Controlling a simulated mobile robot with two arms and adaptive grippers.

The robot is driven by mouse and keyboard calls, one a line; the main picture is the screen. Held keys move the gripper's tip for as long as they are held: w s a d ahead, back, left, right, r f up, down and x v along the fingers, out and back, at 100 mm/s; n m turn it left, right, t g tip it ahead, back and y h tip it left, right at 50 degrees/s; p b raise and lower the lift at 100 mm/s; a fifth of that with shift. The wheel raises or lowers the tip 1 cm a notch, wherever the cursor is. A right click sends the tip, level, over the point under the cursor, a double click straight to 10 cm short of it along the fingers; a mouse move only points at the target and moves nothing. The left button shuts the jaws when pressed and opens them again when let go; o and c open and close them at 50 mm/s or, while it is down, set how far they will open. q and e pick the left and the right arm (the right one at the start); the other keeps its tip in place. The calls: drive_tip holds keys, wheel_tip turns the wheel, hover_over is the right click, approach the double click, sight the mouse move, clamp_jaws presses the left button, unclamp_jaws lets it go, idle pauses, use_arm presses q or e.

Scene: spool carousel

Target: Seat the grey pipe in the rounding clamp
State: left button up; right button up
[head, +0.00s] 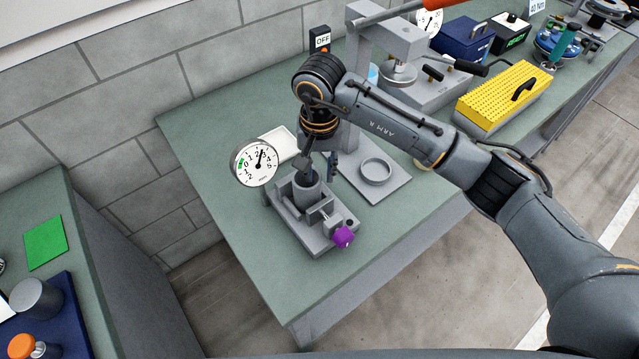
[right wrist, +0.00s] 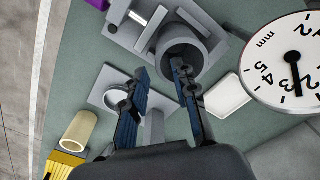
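The grey pipe (head: 305,196) stands upright, open end up, between the grey blocks of the rounding clamp (head: 318,243). The clamp has a screw and a purple knob (head: 343,237). In the right wrist view the pipe (right wrist: 181,62) shows its dark bore, with the clamp (right wrist: 207,22) around it. How deep the pipe sits is hidden. My right gripper (head: 321,168) points down at the pipe's rim. Its fingers (right wrist: 157,75) are apart: one tip is over the bore, the other outside the wall. Contact with the wall cannot be told. My left gripper is out of view.
A dial gauge (head: 254,163) stands close left of the clamp, by a white tray (head: 279,144). A ring (head: 376,171) on a plate lies to the right. A grey press (head: 405,85) and a yellow box (head: 500,97) are farther back. The near bench corner is clear.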

wheel_tip(320, 180, up, 6)
drive_tip(key=shift+r+b, duration=0.1)
drive_tip(key=shift+b, duration=1)
drive_tip(key=shift+r, duration=0.65)
